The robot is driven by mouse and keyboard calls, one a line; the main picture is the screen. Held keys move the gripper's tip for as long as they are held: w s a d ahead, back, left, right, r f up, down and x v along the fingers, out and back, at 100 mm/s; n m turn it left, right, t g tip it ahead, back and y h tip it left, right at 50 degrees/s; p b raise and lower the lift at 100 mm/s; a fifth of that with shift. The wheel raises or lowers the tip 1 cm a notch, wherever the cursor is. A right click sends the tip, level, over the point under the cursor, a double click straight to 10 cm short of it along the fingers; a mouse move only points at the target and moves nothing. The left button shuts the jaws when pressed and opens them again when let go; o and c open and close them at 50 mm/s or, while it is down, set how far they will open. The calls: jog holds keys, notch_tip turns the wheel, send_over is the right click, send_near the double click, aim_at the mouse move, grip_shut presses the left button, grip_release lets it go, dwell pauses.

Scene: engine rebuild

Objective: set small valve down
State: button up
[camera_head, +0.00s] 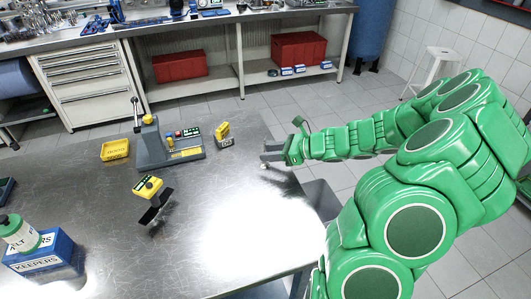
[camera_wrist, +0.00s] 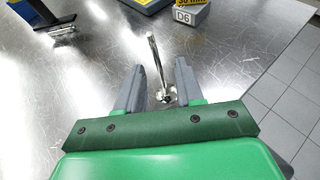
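The small valve (camera_wrist: 156,62) is a thin shiny metal stem with a round head at its near end. In the wrist view it lies between my two fingers, with a gap on both sides. Whether it stands or lies on the steel table, I cannot tell. My gripper (camera_wrist: 160,66) is open around it. In the head view my gripper (camera_head: 267,152) is low over the right edge of the table. A small pale spot (camera_head: 263,166) shows just below the fingers there; it may be part of the valve.
A grey block marked D6 (camera_wrist: 190,15) stands beyond the fingers. The steel table (camera_head: 215,195) also carries a grey fixture (camera_head: 152,148), a yellow bin (camera_head: 115,150), a yellow-topped stand (camera_head: 150,190) and a KEEPERS box (camera_head: 40,255). The table's middle is clear.

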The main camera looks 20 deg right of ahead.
jog(key=v, duration=1)
jog(key=s+a+r+n+g+h, duration=0.1)
jog(key=s+a+r+n+g, duration=0.25)
jog(key=s+a+n, duration=0.45)
jog(key=s+a+r+n+g+h, duration=0.1)
jog(key=s+a+r+n+g, duration=0.3)
jog(key=a, duration=0.7)
jog(key=s+d+r+n+g+h, duration=0.1)
jog(key=s+n+h, duration=0.3)
jog(key=s, duration=0.5)
jog(key=s+d+r+n+g+h, duration=0.1)
jog(key=s+d+n+h, duration=0.1)
jog(key=s+n+h, duration=0.3)
jog(key=shift+s+n, duration=2.1)
jog(key=shift+s, duration=0.55)
jog(key=shift+f, duration=0.1)
